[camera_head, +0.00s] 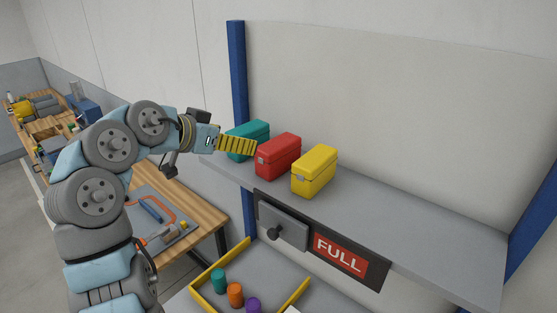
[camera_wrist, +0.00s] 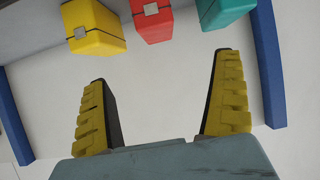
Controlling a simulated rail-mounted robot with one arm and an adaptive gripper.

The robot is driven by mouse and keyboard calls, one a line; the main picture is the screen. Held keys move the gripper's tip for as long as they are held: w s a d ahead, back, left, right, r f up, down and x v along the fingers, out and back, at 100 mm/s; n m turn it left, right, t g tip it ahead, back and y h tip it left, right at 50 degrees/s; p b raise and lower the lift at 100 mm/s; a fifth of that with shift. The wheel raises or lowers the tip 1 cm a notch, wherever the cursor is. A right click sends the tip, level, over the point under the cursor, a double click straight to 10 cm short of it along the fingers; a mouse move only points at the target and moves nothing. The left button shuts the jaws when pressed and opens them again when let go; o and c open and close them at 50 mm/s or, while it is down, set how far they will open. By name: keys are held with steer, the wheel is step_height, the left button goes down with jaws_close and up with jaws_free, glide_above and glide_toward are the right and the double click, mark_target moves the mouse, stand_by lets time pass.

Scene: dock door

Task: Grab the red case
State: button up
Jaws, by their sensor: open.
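The red case (camera_head: 278,157) stands on a grey shelf (camera_head: 400,222), between a teal case (camera_head: 248,139) on its left and a yellow case (camera_head: 315,171) on its right. My gripper (camera_head: 254,148) is in front of the teal case and left of the red case in the head view, hiding part of the teal one. In the wrist view my gripper (camera_wrist: 163,75) is open with nothing between its yellow fingers. The red case (camera_wrist: 153,20) lies beyond the fingertips there, cut by the top edge, with the yellow case (camera_wrist: 95,28) and teal case (camera_wrist: 222,10) beside it.
Blue posts (camera_head: 238,75) flank the shelf. Below it are a black panel with a "FULL" sign (camera_head: 340,254) and a grey plate with a knob (camera_head: 280,228). A yellow-edged tray (camera_head: 215,267) holds small cylinders. A wooden workbench (camera_head: 195,205) stands left. The shelf's right part is clear.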

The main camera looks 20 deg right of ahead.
mark_target(274, 145)
steer(key=x, duration=0.3)
steer(key=p+x, duration=0.1)
steer(key=x, duration=0.3)
steer(key=p+x, duration=0.1)
steer(key=x, duration=0.3)
steer(key=shift+s+d, duration=0.1)
steer(key=shift+s, duration=0.2)
steer(key=shift+p+x, duration=0.95)
steer(key=shift+x, duration=2.25)
steer(key=c, duration=1.4)
